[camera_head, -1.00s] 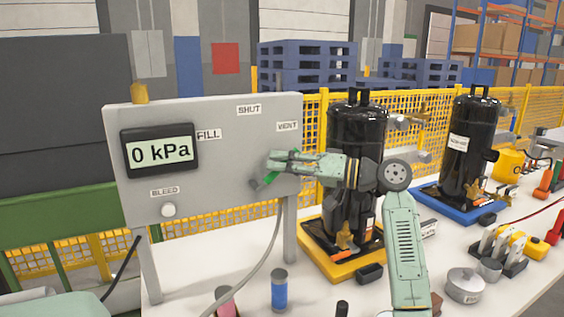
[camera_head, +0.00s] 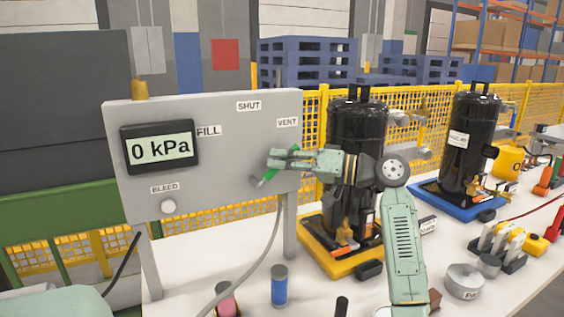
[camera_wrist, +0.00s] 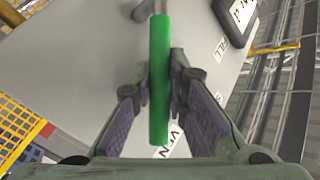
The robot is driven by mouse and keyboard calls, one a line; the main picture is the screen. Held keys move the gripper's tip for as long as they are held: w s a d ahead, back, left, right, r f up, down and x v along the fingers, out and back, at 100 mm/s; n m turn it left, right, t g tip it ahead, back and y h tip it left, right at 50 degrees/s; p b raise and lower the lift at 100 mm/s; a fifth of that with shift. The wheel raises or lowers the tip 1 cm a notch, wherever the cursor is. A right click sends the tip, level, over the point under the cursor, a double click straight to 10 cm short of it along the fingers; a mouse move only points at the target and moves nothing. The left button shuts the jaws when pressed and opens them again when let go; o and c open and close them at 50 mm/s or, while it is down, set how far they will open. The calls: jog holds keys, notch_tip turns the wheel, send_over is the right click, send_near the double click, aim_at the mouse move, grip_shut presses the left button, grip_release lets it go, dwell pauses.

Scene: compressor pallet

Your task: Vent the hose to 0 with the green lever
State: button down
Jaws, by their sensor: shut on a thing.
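The green lever (camera_wrist: 159,80) lies between my gripper's fingers in the wrist view, and my gripper (camera_wrist: 160,85) is shut on it. In the head view the green lever (camera_head: 268,176) shows partly behind my gripper (camera_head: 272,160), on the right part of the grey panel (camera_head: 230,175). The lever's end is by the VENT label (camera_head: 287,123). The display (camera_head: 160,149) on the panel reads 0 kPa. A grey hose (camera_head: 262,255) hangs from below the lever and curves down to the left. The fingers hide part of the lever.
The panel also bears the labels SHUT (camera_head: 249,106) and FILL (camera_head: 208,131), and a white BLEED knob (camera_head: 168,207). A black compressor (camera_head: 357,135) on a yellow base stands right behind my arm. A blue can (camera_head: 279,286) stands on the white table below.

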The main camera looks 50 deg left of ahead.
aim_at(258, 182)
dwell(0.6)
jog(key=shift+s+a+r+n+t+h+p, duration=0.1)
jog(key=shift+s+r+n+t+h+p, duration=0.35)
jog(key=shift+r+n+h+p, duration=0.3)
jog(key=shift+s+a+r+n+t+h+p, duration=0.2)
jog(key=shift+s+r+n+t+h+p, duration=0.3)
jog(key=shift+p, duration=0.45)
jog(key=shift+s+a+r+n+t+h+p, duration=0.1)
jog(key=shift+s+n+t+h+p, duration=0.2)
jog(key=shift+s+n+t+p, duration=0.15)
jog(key=shift+s+a+r+n+t+h+p, duration=0.1)
jog(key=shift+s+n+t+h+p, duration=0.2)
jog(key=shift+s, duration=0.1)
jog(key=shift+s+a+n+t+h+p, duration=0.15)
jog(key=shift+s+n+t+h+p, duration=0.2)
jog(key=shift+s+t, duration=0.2)
jog(key=shift+s+a+n+t+h+p, duration=0.15)
jog(key=shift+s+n+t+h+p, duration=0.2)
jog(key=shift+s+t, duration=0.15)
jog(key=c, duration=1.6)
grip_release()
jog(key=shift+f, duration=0.1)
jog(key=shift+o, duration=0.2)
